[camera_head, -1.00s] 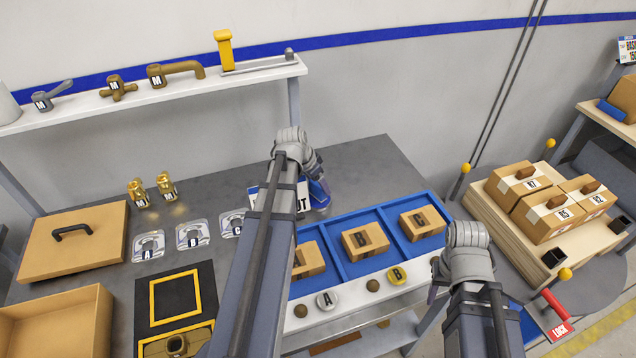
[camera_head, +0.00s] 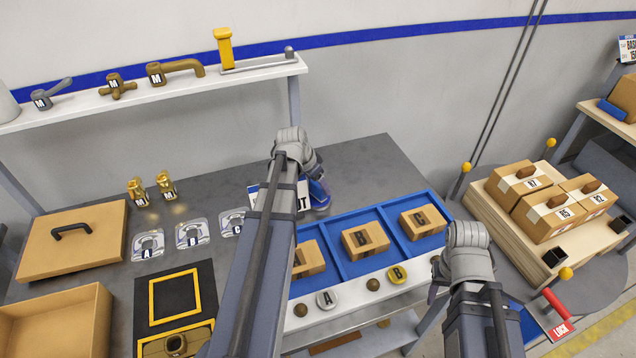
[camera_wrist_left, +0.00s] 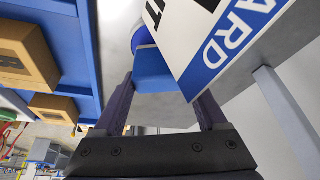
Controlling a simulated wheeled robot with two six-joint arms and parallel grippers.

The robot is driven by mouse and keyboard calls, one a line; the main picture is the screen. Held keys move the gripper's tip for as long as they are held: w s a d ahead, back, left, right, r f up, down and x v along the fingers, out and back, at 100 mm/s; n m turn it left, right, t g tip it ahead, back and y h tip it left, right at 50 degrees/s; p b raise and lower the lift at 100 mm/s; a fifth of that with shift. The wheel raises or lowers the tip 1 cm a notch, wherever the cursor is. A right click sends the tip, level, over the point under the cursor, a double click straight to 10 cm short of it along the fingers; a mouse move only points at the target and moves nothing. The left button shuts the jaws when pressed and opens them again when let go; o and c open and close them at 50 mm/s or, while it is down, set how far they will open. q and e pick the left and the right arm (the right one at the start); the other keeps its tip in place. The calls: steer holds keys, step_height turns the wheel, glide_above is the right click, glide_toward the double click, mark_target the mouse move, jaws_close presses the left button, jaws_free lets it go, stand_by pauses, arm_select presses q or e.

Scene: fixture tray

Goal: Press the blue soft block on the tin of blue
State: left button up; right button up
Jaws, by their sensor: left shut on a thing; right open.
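My left gripper (camera_wrist_left: 163,92) is shut on the blue soft block (camera_wrist_left: 153,68), which shows between the two fingers in the left wrist view. Just beyond the block is a rounded blue edge (camera_wrist_left: 141,38), perhaps the tin of blue; most of it is hidden, and I cannot tell whether the block touches it. In the head view, a blue patch (camera_head: 319,192) shows beside my left wrist, behind the blue tray. My right gripper (camera_head: 434,289) is open, near the tray's front right corner, mostly hidden by its own wrist.
A white card with a blue border (camera_wrist_left: 222,42) stands close by the left fingers. The blue tray (camera_head: 384,218) holds cardboard boxes, with round buttons along its front. Clear stencils (camera_head: 194,232) and a black mat (camera_head: 206,291) lie left.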

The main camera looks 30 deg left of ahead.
arm_select(q)
steer(key=shift+f+b, duration=0.4)
steer(key=shift+f, duration=0.05)
stand_by(1.2)
steer(key=shift+r, duration=0.1)
step_height(320, 180, up, 7)
steer(key=p, duration=0.7)
stand_by(0.6)
